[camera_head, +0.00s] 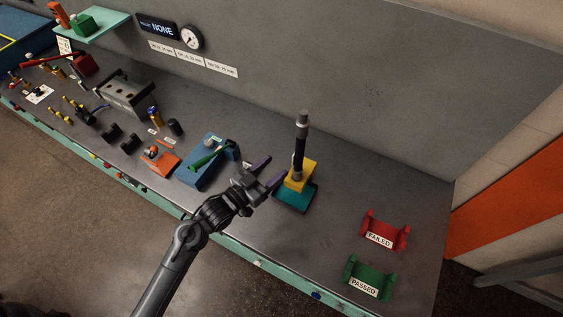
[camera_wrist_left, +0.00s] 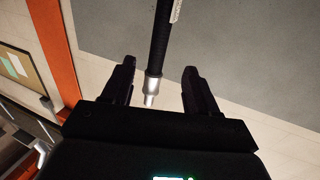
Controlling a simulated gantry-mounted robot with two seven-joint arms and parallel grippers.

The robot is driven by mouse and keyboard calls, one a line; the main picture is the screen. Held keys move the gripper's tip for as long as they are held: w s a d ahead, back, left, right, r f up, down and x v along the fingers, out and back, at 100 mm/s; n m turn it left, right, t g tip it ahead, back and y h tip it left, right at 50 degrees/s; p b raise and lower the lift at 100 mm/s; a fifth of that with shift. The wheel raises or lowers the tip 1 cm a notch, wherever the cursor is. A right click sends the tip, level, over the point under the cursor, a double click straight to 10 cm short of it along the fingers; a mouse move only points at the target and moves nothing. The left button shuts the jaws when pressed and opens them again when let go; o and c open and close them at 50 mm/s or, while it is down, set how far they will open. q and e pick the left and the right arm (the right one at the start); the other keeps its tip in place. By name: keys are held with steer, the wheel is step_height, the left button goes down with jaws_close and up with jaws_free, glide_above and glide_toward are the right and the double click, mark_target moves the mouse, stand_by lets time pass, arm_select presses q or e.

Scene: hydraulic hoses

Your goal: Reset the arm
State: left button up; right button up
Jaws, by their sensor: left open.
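My left gripper (camera_head: 272,171) is open, with its fingers pointing right toward an upright black hose (camera_head: 299,148) with metal ends. The hose stands in a yellow block (camera_head: 301,176) on a teal base (camera_head: 294,198). In the head view the fingertips are just left of the hose and block and look empty. In the left wrist view the hose (camera_wrist_left: 160,45) shows in the gap between the two open fingers (camera_wrist_left: 159,68), with its silver end fitting visible. Its exact distance from the fingers cannot be told. My right gripper is not in view.
A blue fixture with a green lever (camera_head: 198,176) stands left of my gripper. A red FAILED cradle (camera_head: 371,222) and a green PASSED cradle (camera_head: 353,267) are at the right. A grey box (camera_head: 126,94) and several fittings crowd the left. A gauge (camera_head: 190,37) hangs on the wall.

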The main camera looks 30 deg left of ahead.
arm_select(q)
steer(key=shift+s+a+r, duration=0.1)
steer(key=shift+s+a, duration=0.05)
steer(key=shift+s, duration=0.35)
steer(key=s+d+r+g+y+p, duration=0.2)
steer(key=s+d+r+g+p, duration=0.15)
steer(key=s+p, duration=0.5)
steer(key=s+a+n+g+y, duration=0.1)
steer(key=s+g, duration=0.4)
steer(key=s, duration=0.2)
steer(key=s+a+f+g+y+p, duration=0.1)
steer(key=s+a+g+y, duration=0.1)
steer(key=s+g, duration=0.3)
steer(key=shift+s+f+n+y, duration=0.3)
steer(key=shift+s+n, duration=0.1)
steer(key=shift+s, duration=0.75)
